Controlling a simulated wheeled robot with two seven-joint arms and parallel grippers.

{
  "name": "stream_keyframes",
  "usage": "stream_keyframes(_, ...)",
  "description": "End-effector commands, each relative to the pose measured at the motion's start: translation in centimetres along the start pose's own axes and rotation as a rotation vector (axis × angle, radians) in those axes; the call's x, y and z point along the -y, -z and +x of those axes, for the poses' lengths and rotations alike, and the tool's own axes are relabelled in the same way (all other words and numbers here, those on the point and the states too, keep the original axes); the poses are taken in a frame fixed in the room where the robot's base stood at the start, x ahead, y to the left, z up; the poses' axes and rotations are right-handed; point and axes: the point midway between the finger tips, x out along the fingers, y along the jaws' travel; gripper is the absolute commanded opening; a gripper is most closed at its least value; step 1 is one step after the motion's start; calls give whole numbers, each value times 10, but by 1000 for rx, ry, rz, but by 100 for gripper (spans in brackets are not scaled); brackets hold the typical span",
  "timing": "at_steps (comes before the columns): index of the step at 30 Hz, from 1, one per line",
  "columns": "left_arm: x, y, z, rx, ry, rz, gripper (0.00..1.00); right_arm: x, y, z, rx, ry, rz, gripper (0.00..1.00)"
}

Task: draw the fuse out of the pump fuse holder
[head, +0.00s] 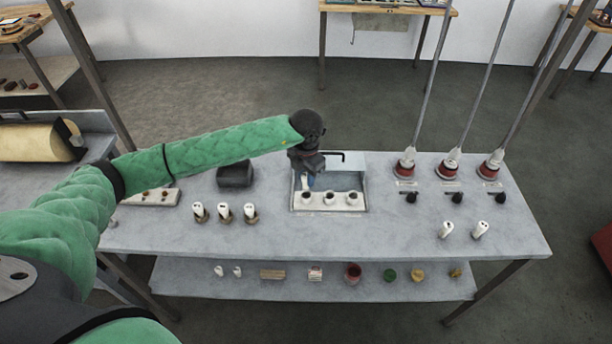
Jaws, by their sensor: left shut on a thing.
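A recessed box (362,206) with a light front strip and several dark round sockets sits in the middle of the grey table; I take it for the fuse holder, but no label is readable. My left gripper (306,181) reaches down into its left end. It is shut on a small white fuse (305,184), mostly hidden by the jaws, right at the left socket (306,197). I cannot tell whether the fuse is still seated in the socket or just above it. The middle socket (329,198) and right socket (352,198) show no gripper. My right gripper is not in view.
Three white fuses stand in round bases (223,213) left of the box, near a black block (235,174). Red-based rods (449,168) with dark knobs stand at back right. The front middle tabletop is clear.

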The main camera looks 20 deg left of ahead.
Motion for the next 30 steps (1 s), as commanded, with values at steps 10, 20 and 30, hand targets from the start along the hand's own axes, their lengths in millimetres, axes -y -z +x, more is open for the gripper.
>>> stream_keyframes(10, 0, 0, -20, 0, 0, 0, 0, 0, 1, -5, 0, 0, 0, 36)
stream_keyframes(20, 0, 0, -30, 0, 0, 0, 0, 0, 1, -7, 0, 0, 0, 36)
stream_keyframes(30, 0, 0, -30, 0, 0, 0, 0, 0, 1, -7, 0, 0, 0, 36)
